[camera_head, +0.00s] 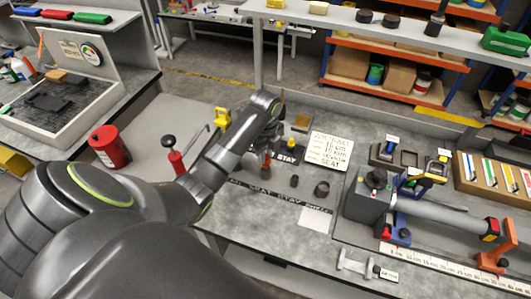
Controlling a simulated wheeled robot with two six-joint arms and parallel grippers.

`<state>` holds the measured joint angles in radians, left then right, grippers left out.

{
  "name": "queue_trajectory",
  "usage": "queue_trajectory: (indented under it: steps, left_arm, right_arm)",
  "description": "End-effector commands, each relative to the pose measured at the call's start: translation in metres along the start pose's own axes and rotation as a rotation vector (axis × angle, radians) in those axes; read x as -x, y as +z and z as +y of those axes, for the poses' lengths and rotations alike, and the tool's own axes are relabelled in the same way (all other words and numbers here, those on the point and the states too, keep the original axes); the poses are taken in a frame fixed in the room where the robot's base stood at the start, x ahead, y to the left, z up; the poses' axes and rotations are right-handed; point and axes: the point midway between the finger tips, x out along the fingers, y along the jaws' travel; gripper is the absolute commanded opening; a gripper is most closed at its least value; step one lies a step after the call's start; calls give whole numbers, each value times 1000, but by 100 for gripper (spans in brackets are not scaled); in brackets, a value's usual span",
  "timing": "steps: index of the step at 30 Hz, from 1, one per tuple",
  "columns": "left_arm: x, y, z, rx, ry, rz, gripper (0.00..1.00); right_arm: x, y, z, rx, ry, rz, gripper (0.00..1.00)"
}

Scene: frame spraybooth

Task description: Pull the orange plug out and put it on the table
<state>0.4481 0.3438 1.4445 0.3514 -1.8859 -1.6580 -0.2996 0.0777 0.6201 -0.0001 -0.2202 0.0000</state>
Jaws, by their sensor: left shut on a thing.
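My left arm reaches in from the left over the middle table (260,235). My left gripper (267,150) points down near the back of this table, mostly hidden by its own wrist. It is shut on a small orange-brown plug (266,158), whose top shows just below the wrist. A dark round base shows under the plug; I cannot tell whether the plug is still seated in it or lifted. My right gripper is not in view.
A clamp holding a grey tube (440,216) fills the right side. Bare table lies in front.

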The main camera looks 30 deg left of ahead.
Motion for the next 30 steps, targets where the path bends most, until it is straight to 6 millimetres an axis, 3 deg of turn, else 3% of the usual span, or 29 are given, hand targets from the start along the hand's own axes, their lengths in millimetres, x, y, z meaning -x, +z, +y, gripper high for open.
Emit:
queue_trajectory:
  steps: [18, 30]
  left_arm:
    - [25, 0, 0, 0, 0, 0, 0]
    - [24, -3, -1, -4, 0, 1, 0]
  right_arm:
    - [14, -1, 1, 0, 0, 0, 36]
    - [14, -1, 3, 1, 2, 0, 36]
